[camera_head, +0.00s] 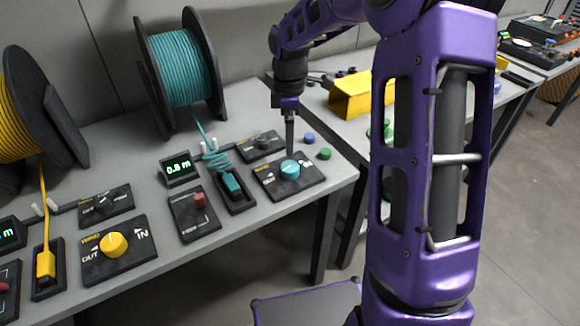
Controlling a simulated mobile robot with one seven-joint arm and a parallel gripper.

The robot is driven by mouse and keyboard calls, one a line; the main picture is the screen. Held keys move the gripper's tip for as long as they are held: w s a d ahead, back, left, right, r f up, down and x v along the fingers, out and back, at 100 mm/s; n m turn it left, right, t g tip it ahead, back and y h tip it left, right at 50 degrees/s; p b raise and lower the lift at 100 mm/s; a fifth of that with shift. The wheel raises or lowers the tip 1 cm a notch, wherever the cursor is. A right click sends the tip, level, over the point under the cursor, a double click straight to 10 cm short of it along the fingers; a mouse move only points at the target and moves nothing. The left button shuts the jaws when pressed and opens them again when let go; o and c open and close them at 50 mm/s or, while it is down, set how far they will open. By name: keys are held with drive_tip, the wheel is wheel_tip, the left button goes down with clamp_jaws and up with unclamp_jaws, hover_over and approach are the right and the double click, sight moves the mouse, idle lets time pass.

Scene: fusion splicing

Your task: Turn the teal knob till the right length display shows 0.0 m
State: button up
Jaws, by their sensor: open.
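The teal knob (290,169) sits on a dark panel (306,187) near the front right of the grey table. My gripper (290,150) points down just above and behind the knob; whether it touches the knob cannot be told. Its fingers look narrow and edge-on from here, with nothing seen held between them. The right length display (180,168) stands left of the knob panel and reads about 0.8 m in green. Teal cable runs from the teal spool (182,68) to a teal connector (231,183) in a dark holder.
A small panel with a red button (199,200) lies left of the connector. Blue (309,138) and green (324,154) caps lie right of my gripper. A yellow knob (113,244) and yellow spool (20,110) stand at left. A yellow bracket (352,95) is on the table beyond.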

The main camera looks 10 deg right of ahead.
sight(290, 166)
wheel_tip(290, 166, down, 11)
drive_tip(key=shift+r+b, duration=0.2)
drive_tip(key=shift+b, duration=0.65)
drive_tip(key=c, duration=1.4)
